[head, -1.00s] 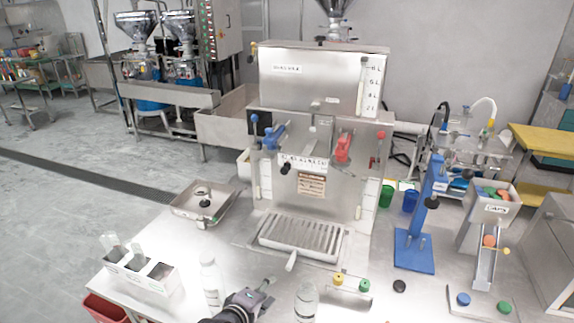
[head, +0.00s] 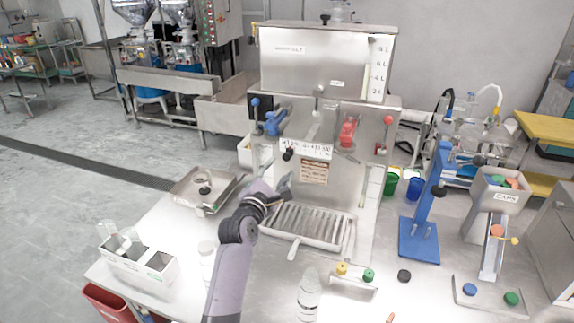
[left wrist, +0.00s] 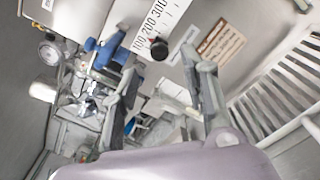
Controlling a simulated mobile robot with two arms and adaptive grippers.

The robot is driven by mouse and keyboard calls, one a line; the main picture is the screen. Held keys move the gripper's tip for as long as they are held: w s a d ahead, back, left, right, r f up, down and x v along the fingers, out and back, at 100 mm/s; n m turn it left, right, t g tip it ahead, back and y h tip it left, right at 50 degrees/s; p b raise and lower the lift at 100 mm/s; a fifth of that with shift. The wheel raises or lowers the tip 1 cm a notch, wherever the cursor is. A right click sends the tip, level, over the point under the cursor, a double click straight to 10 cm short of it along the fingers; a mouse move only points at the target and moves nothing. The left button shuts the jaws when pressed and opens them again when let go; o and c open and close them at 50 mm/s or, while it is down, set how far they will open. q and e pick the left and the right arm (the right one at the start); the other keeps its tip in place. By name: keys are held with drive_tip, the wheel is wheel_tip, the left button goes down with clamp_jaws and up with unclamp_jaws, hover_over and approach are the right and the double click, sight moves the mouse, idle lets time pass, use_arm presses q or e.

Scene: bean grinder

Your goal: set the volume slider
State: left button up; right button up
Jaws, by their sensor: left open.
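The volume slider's black knob (head: 288,154) sits at the left part of a white numbered scale (head: 306,149) on the front of the steel machine. In the left wrist view the knob (left wrist: 159,48) shows beside the scale (left wrist: 163,18), which reads 100, 200, 300. My left gripper (head: 286,190) is in front of the machine, below the knob and apart from it. In the left wrist view its two fingers (left wrist: 165,85) are spread with nothing gripped, and the knob lies beyond them. My right gripper is in neither view.
A blue valve (head: 275,122) and a red valve (head: 347,132) flank the scale. A drip tray (head: 305,238) lies below my gripper. Clear bottles (head: 308,296) stand in front. A blue stand (head: 419,245) is at the right. A shallow steel pan (head: 190,200) lies at the left.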

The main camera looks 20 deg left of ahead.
sight(286, 159)
use_arm(q)
drive_tip(key=w+b, duration=0.4)
drive_tip(key=w, duration=0.3)
drive_tip(key=shift+d+f, duration=0.1)
drive_tip(key=shift+d, duration=0.05)
drive_tip(key=shift+w+b, duration=0.4)
drive_tip(key=shift+w, duration=0.15)
drive_tip(key=shift+r, duration=0.2)
drive_tip(key=shift+c, duration=0.2)
drive_tip(key=c, duration=0.4)
drive_tip(key=shift+f, duration=0.1)
clamp_jaws()
drive_tip(key=shift+f, duration=0.1)
